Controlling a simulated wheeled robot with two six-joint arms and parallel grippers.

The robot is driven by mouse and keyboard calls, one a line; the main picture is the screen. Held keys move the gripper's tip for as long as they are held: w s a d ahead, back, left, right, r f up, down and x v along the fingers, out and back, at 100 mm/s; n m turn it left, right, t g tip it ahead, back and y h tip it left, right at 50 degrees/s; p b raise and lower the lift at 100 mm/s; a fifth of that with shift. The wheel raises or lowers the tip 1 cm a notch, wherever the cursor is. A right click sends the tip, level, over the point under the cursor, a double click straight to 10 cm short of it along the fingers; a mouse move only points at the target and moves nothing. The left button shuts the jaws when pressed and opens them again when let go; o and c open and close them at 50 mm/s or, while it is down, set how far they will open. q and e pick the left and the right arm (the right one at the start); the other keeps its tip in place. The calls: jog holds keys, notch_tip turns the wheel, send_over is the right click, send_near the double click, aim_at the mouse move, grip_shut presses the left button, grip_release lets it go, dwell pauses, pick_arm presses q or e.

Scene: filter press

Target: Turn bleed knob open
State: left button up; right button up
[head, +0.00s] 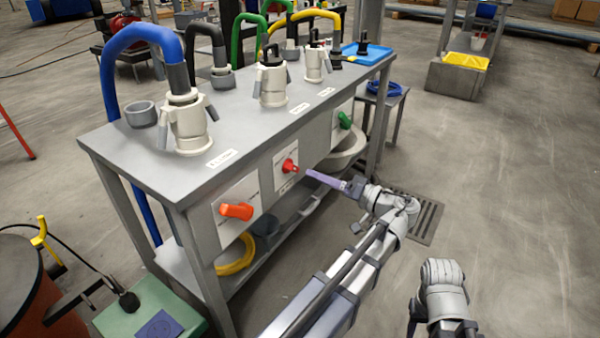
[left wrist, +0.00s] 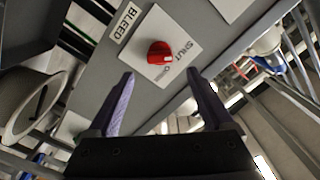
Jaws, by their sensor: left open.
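The red bleed knob (head: 289,166) sits on a white plate on the front panel of the grey bench, between an orange knob and a green knob. In the left wrist view the red knob (left wrist: 160,52) is on a plate reading SHUT, with a BLEED label (left wrist: 123,23) beside it. A white mark on the knob points towards the SHUT side. My left gripper (head: 328,181) is open and empty, facing the panel just right of the red knob. In the left wrist view its purple fingers (left wrist: 157,100) are apart, with the knob beyond the tips, not touched. My right gripper is not clearly visible.
The orange knob (head: 237,211) is to the left and the green knob (head: 345,120) to the right on the same panel. Hose couplings (head: 190,125) stand on the bench top (head: 245,118). A pale basin (head: 346,150) is under the bench. The floor to the right is mostly open.

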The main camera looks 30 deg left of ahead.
aim_at(297, 169)
pick_arm(q)
jog(key=a, duration=0.7)
jog(key=shift+w+a, duration=0.1)
jog(key=shift+w, duration=0.15)
jog(key=shift+c, duration=0.3)
grip_shut()
